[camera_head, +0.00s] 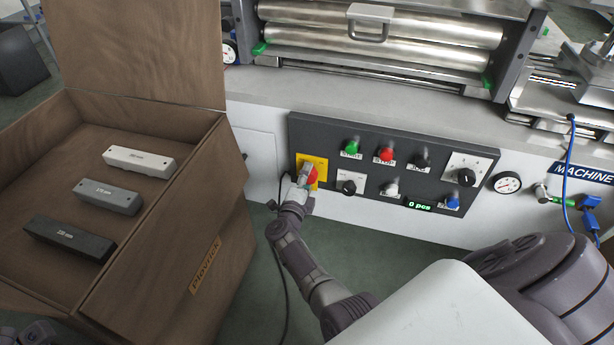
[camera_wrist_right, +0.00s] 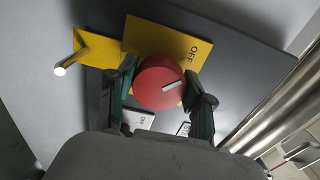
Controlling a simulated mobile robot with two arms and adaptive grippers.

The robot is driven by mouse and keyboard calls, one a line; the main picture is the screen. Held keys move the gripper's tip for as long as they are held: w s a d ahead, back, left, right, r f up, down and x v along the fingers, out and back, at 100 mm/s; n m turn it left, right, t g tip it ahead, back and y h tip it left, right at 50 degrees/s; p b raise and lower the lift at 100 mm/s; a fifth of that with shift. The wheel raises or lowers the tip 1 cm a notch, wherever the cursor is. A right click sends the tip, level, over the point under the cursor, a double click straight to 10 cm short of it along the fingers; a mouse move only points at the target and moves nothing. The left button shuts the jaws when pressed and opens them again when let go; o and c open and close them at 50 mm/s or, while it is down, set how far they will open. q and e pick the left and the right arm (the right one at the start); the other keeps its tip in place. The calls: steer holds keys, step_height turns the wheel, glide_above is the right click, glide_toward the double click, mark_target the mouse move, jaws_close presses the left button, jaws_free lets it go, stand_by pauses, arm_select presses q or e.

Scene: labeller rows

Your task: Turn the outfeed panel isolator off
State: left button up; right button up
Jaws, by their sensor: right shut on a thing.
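The isolator's red knob (camera_head: 309,174) sits on a yellow plate (camera_head: 319,163) at the left end of the dark control panel. My right gripper (camera_head: 303,184) is at this knob. In the wrist view the fingers of my right gripper (camera_wrist_right: 162,92) are closed on both sides of the red knob (camera_wrist_right: 155,78). The knob's white pointer mark (camera_wrist_right: 172,86) lies nearly sideways, tilted slightly up to the right. The word OFF shows on the yellow plate (camera_wrist_right: 150,38), above and right of the knob.
The panel (camera_head: 405,158) also carries green, red, black, white and blue buttons and two black selectors. A yellow tab with a metal rod (camera_wrist_right: 76,56) juts out beside the knob. A brown box (camera_head: 215,180) with labelled bars stands left of my right arm.

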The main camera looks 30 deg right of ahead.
steer(key=shift+a, duration=0.1)
steer(key=o, duration=1.2)
steer(key=shift+c, duration=0.2)
